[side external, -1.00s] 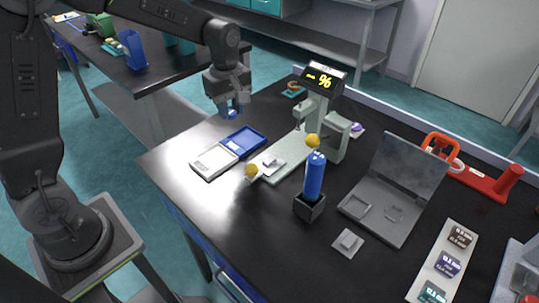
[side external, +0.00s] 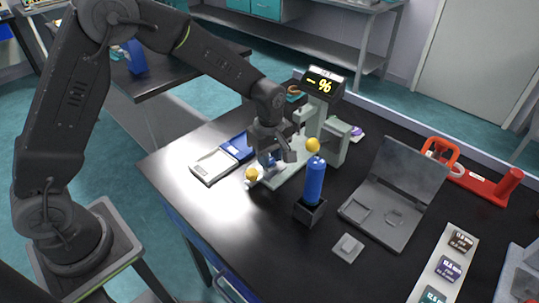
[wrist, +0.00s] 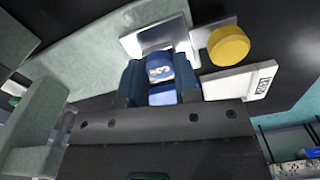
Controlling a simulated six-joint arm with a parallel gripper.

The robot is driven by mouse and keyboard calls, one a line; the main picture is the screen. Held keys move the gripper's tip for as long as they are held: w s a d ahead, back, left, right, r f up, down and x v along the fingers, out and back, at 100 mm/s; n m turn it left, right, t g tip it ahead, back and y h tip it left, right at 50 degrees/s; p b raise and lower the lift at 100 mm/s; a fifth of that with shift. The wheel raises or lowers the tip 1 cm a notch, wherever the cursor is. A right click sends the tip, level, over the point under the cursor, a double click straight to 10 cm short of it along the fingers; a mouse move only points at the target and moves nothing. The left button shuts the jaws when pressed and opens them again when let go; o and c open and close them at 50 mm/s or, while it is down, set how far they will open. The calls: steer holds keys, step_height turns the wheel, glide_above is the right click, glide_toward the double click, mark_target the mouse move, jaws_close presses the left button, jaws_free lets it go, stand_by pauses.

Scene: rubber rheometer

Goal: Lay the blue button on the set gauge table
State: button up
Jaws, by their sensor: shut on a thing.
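The blue button (wrist: 160,68) is between my gripper's fingers (wrist: 160,88) in the wrist view, with a pale mark on its face. My gripper (side external: 270,160) is shut on it, low over the base of the pale green gauge (side external: 325,120). The gauge's display reads "– %". In the wrist view, the silver set gauge table (wrist: 150,37) shows just beyond the button. In the side view my gripper mostly hides the table and the button. I cannot tell whether the button touches the table.
Yellow knobs (side external: 251,174) (side external: 313,145) stand close to my gripper. A blue cylinder in a black holder (side external: 310,211) stands in front right. A white and blue tray (side external: 215,165) lies to the left. An open grey case (side external: 375,225) is at the right. The front left table is clear.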

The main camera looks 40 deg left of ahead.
steer(key=shift+f, duration=0.15)
steer(key=o, duration=0.9)
step_height(320, 180, up, 13)
steer(key=shift+f, duration=0.2)
steer(key=s+a+r+m+t, duration=0.2)
steer(key=s+a+r+m, duration=0.1)
steer(key=s+r+m, duration=0.6)
steer(key=s+m+t, duration=0.1)
steer(key=s+m, duration=0.1)
steer(key=s, duration=0.3)
steer(key=s+a+m+t, duration=0.1)
steer(key=s+m, duration=0.1)
steer(key=s, duration=0.2)
steer(key=s+a+f+m+t, duration=0.1)
steer(key=s+m, duration=0.1)
steer(key=s, duration=0.3)
steer(key=shift+s+f+m+t, duration=0.1)
steer(key=shift+s+m+t, duration=0.2)
steer(key=shift+s+m, duration=0.1)
